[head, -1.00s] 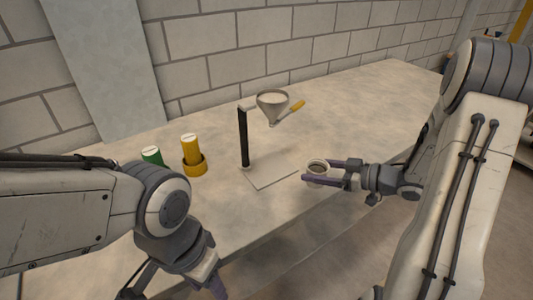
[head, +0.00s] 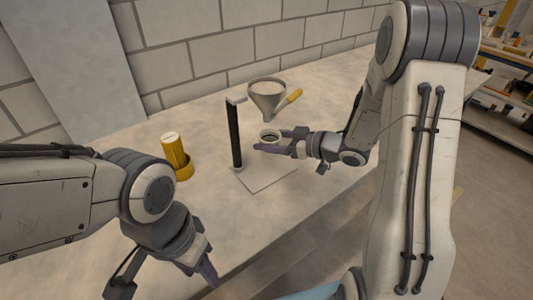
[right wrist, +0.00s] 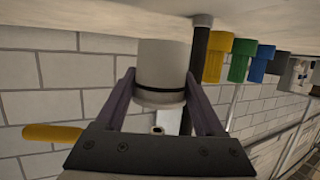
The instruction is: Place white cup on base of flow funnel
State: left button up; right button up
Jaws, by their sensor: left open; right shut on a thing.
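The white cup (head: 270,135) is upright in my right gripper (head: 274,141), whose purple fingers are shut on its sides. The cup also shows between the fingers in the right wrist view (right wrist: 163,62), which is upside down. The flow funnel (head: 267,98) is a grey cone with a yellow valve handle (head: 294,95), on a black post (head: 235,135) rising from a flat grey base (head: 262,181). In the head view the cup appears below the funnel and above the base's far part; its exact height is hard to tell. My left gripper (head: 165,284) is open and empty at the lower left.
Green (right wrist: 240,60) and blue (right wrist: 262,62) cylinders also show in the right wrist view. A brick wall (head: 210,45) runs behind the table (head: 340,100). The table's front edge is close.

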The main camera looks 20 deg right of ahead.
jog(key=shift+w+a+f, duration=0.2)
jog(key=shift+a+f, duration=0.05)
jog(key=shift+a, duration=0.1)
jog(key=shift+a+f, duration=0.1)
jog(key=shift+f, duration=1.9)
jog(key=shift+f, duration=0.1)
jog(key=shift+f+b, duration=0.15)
jog(key=shift+b, duration=0.2)
jog(key=o, duration=1.5)
